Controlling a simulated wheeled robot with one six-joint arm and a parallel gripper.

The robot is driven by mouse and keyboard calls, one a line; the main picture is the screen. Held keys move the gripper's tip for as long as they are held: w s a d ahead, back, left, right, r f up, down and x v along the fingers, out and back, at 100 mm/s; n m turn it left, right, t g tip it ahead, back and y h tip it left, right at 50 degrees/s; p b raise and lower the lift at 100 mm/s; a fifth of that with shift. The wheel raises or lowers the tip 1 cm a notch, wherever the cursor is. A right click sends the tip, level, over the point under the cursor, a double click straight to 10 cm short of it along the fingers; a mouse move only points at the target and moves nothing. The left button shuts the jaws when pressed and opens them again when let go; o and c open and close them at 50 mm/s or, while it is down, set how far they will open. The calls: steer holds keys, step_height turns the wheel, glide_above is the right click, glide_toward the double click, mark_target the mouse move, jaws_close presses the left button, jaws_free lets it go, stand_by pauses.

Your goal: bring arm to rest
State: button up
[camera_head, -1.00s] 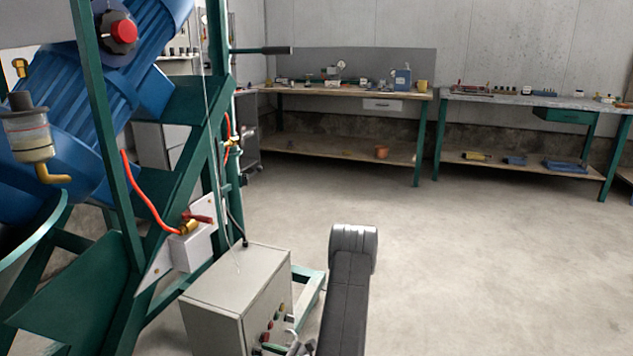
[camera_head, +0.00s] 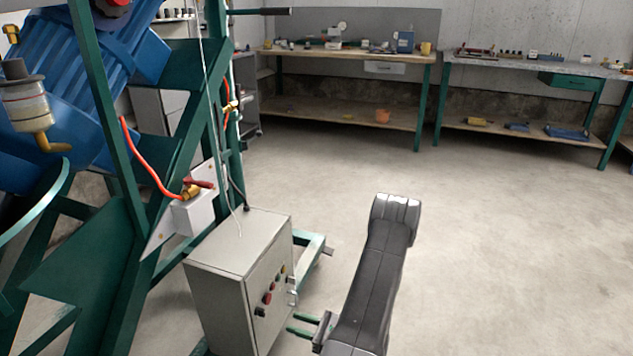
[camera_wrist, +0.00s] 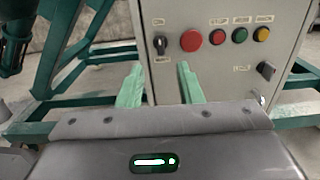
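My arm (camera_head: 375,285) rises from the bottom of the head view as a dark grey link, with its elbow at the top. My gripper (camera_head: 291,324) is low at its left, pointing at the control box (camera_head: 222,300). In the wrist view, the two pale green fingers of my gripper (camera_wrist: 159,67) stand apart with nothing between them. The front of the control box (camera_wrist: 205,75) is just beyond them, with a black switch (camera_wrist: 160,44), a red button (camera_wrist: 191,40) and other buttons. I cannot tell the exact gap between fingers and box.
A green machine frame (camera_head: 125,230) with a blue motor (camera_head: 120,70) stands at the left, close to the box. A red hose (camera_head: 146,160) runs to a valve. Workbenches (camera_head: 345,53) line the back wall. The concrete floor at the right is clear.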

steer(key=w+a+n, duration=0.1)
steer(key=a+n, duration=0.1)
steer(key=a, duration=0.1)
steer(key=w+a+n, duration=0.1)
steer(key=a+n, duration=0.2)
steer(key=w+a+n, duration=0.1)
steer(key=a+n, duration=0.1)
steer(key=a, duration=0.1)
steer(key=shift+w+a+n, duration=0.15)
steer(key=shift+a+n, duration=0.25)
steer(key=p, duration=0.1)
glide_toward(264, 313)
steer(key=v, duration=0.3)
steer(key=shift+d+f, duration=0.15)
stand_by(0.5)
